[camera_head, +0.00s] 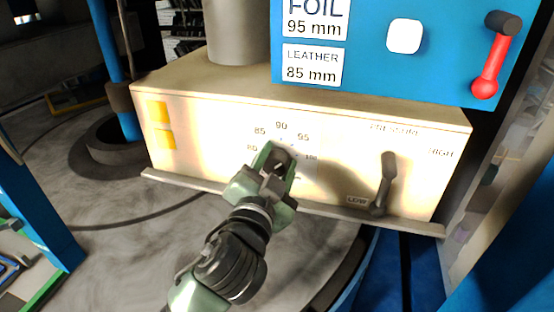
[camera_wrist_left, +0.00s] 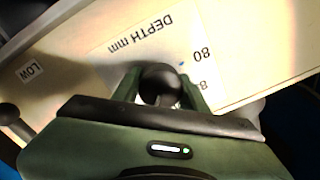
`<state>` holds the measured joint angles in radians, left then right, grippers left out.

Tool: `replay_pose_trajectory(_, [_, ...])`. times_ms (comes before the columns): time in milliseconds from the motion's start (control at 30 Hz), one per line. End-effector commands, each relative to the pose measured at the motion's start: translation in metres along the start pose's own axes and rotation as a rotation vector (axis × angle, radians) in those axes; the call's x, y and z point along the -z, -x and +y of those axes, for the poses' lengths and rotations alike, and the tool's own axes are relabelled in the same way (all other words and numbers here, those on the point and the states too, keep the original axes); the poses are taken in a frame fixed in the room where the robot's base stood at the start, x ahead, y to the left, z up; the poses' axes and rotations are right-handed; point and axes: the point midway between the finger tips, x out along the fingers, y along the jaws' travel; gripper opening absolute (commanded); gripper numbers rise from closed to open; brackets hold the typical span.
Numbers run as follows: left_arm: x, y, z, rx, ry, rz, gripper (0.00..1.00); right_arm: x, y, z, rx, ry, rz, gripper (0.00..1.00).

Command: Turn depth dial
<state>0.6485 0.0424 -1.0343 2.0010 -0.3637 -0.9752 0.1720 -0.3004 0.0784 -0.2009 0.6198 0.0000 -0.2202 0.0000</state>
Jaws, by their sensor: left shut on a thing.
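The depth dial (camera_head: 281,157) is a dark knob on the front of a cream-coloured box, with a printed scale around it showing 80, 85, 90, 95 and 100. My left gripper (camera_head: 272,162) is at the dial, its green fingers closed on either side of the knob. In the left wrist view, the dark round dial (camera_wrist_left: 160,84) sits between the fingertips (camera_wrist_left: 160,92), beside the label "DEPTH mm" and the number 80. The gripper hides much of the dial, and I cannot read its setting. My right gripper is not in view.
A dark pressure lever (camera_head: 387,180) stands right of the dial, between LOW and HIGH. Above is a blue panel (camera_head: 375,70) with signs "FOIL 95 mm" and "LEATHER 85 mm", a white button (camera_head: 404,36) and a red-handled lever (camera_head: 490,70). A ledge (camera_head: 330,212) runs below the box front.

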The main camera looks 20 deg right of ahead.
Motion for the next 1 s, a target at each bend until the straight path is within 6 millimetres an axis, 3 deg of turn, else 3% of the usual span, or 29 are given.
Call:
replay_pose_trajectory(300, [0.000, 0.000, -0.001, 0.002, -0.002, 0.000, 0.03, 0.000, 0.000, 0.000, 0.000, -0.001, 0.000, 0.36])
replay_pose_trajectory(333, [0.000, 0.000, -0.001, 0.002, -0.002, 0.000, 0.46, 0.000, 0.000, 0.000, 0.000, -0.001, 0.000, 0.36])
replay_pose_trajectory(400, [0.000, 0.000, -0.001, 0.002, -0.002, 0.000, 0.65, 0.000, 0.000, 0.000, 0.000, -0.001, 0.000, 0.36])
replay_pose_trajectory(767, [-0.001, 0.003, 0.000, 0.000, 0.000, 0.001, 0.65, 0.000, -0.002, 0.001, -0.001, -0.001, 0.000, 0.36])
replay_pose_trajectory(1000, [-0.003, 0.036, 0.002, 0.000, 0.001, 0.003, 0.65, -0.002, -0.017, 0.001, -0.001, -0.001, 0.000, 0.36])
